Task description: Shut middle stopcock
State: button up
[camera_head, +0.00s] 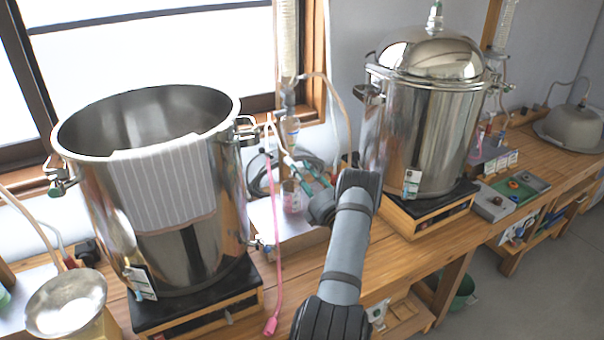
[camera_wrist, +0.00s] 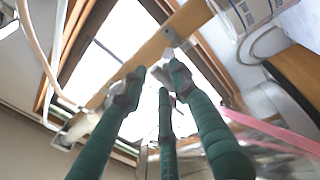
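In the head view, glassware (camera_head: 291,128) stands between the two steel pots, below a tall clear column. A stopcock on it is too small to make out. My gripper (camera_head: 297,168) reaches left from the arm toward this glassware, with its teal fingers close to it. I cannot tell whether they touch it. In the wrist view, my gripper (camera_wrist: 158,82) has three teal fingers with grey tips, set apart with a bright gap between them. I see nothing clearly held. A clear cylinder with printed marks (camera_wrist: 245,15) is at the top right.
An open pot with a striped cloth (camera_head: 165,190) stands on the left, and a lidded pot (camera_head: 420,130) on the right. A pink tube (camera_head: 278,240) hangs between. A pan (camera_head: 66,303) is at lower left. Several small items lie on the right bench (camera_head: 520,170).

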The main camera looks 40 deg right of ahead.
jog(key=shift+o, duration=1.4)
jog(key=shift+s, duration=0.1)
jog(key=v, duration=1.2)
jog(key=shift+w, duration=0.2)
jog(key=x, duration=1.2)
jog(key=shift+s, duration=0.1)
